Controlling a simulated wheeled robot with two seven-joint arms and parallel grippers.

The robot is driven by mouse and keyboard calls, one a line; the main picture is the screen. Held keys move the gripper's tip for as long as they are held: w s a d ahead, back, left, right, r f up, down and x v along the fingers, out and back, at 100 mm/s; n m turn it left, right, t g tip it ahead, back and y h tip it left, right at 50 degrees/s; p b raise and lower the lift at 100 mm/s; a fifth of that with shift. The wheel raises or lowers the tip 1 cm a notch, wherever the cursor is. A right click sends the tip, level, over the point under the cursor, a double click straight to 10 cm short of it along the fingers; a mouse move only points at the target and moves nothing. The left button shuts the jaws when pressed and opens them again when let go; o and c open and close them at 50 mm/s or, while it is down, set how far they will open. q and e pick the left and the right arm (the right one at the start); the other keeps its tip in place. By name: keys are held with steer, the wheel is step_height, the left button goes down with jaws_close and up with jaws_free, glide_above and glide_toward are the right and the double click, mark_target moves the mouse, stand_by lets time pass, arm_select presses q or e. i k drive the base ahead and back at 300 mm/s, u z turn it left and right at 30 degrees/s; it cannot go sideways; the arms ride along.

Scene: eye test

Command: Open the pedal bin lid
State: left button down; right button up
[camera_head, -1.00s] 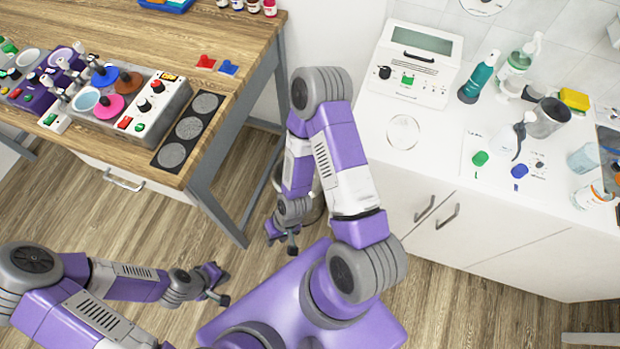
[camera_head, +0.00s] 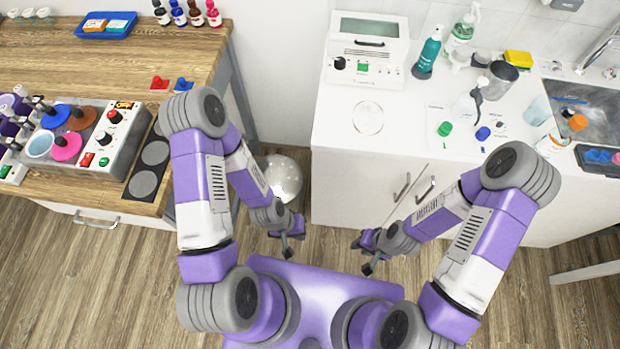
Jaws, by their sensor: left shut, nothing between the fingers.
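The pedal bin (camera_head: 286,178) is a shiny, silver-grey round thing on the floor, between the wooden table and the white counter. Its rounded top faces me and looks closed. My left forearm covers part of its left and lower side, and I see no pedal. My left gripper (camera_head: 289,246) is shut and empty, just below the bin in the picture and apart from its visible top. My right gripper (camera_head: 368,261) is further right, over the floor in front of the counter. Its fingers are too small to tell whether they are open.
The wooden table (camera_head: 190,60) at left carries a device with coloured discs (camera_head: 95,140). The white counter (camera_head: 340,110) at right carries bottles, a cup and a sink (camera_head: 590,110). Its cupboard handles (camera_head: 402,187) stick out near my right arm. Wooden floor lies clear at lower left.

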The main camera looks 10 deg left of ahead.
mark_target(284, 174)
steer(key=z, duration=0.25)
steer(key=k, duration=0.9)
steer(key=u, duration=1.1)
steer(key=i, duration=0.45)
steer(key=z, duration=0.1)
